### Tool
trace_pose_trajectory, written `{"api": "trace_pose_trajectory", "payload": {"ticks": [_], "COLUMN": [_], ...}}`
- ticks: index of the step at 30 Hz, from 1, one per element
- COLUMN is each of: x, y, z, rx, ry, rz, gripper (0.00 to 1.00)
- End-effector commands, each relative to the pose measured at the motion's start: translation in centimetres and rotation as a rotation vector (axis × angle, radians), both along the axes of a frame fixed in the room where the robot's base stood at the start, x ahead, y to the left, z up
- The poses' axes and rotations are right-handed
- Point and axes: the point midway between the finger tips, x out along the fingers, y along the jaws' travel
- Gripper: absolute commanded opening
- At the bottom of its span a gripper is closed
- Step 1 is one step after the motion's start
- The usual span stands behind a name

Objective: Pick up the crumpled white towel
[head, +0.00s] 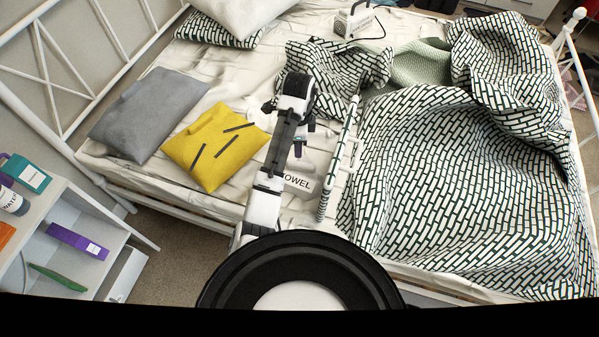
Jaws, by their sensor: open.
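A white item with the printed word "TOWEL" (299,183) lies on the bed, partly hidden behind my forearm. I cannot tell from its small visible part how crumpled it is.
A yellow pillow (214,147) and a grey pillow (150,117) lie to the left. A patterned blanket (465,175) covers the right side. A shelf unit (60,215) stands at lower left.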

Motion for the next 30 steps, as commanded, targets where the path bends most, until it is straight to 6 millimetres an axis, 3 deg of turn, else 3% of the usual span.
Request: {"api": "trace_pose_trajectory", "payload": {"ticks": [1, 9, 20, 30], "x": [0.0, 0.0, 0.1, 0.4], "y": [-0.1, -0.1, -0.1, -0.4], "z": [-1.5, -5.7, -8.0, -12.1], "rx": [-0.002, -0.002, -0.002, -0.002], "ry": [0.002, -0.002, -0.004, -0.003], "rz": [0.000, 0.002, 0.003, 0.005], "gripper": [0.50, 0.50, 0.50, 0.50]}}
